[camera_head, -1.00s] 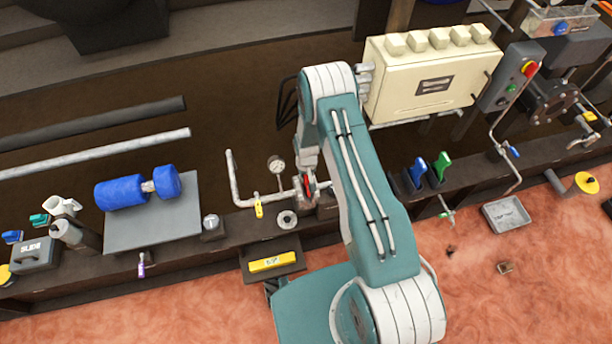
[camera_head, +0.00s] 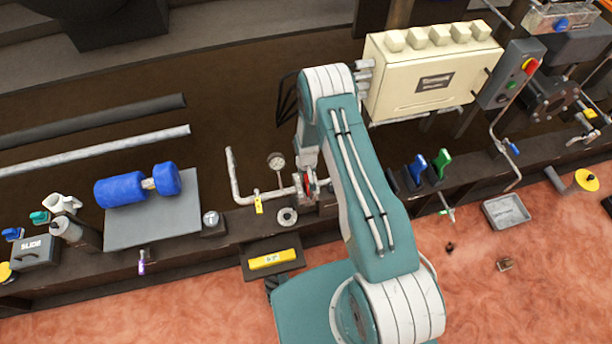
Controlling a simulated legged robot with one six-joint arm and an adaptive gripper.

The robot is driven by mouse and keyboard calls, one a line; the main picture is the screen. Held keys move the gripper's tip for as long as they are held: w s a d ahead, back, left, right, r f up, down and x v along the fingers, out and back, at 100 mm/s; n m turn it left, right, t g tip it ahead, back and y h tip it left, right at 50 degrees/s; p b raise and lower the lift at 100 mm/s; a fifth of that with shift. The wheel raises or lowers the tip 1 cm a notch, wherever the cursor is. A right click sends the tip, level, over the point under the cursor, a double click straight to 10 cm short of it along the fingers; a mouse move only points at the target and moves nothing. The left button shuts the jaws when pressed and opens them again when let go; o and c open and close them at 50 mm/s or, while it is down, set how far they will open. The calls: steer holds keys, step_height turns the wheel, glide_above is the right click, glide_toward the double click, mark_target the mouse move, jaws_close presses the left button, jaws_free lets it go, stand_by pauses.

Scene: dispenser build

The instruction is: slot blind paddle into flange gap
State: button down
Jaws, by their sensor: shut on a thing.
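My gripper (camera_head: 308,172) points down at the pipe's flange, partly hidden by my own arm. It is shut on a small red piece that looks like the blind paddle (camera_head: 308,182). The paddle is at the flange (camera_head: 299,187) on the right end of the grey pipe (camera_head: 236,190). I cannot tell whether it sits inside the flange gap or just beside or above it, as the parts are small and overlap.
A pressure gauge (camera_head: 276,161) and a yellow tag (camera_head: 258,204) are on the pipe. A round metal ring (camera_head: 287,216) lies in front. A cream box (camera_head: 432,75) stands right of my arm.

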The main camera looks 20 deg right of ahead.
steer(key=shift+f, duration=0.75)
steer(key=shift+c, duration=2.4)
jaws_free()
steer(key=o, duration=0.5)
steer(key=shift+r, duration=0.1)
steer(key=shift+r, duration=3.95)
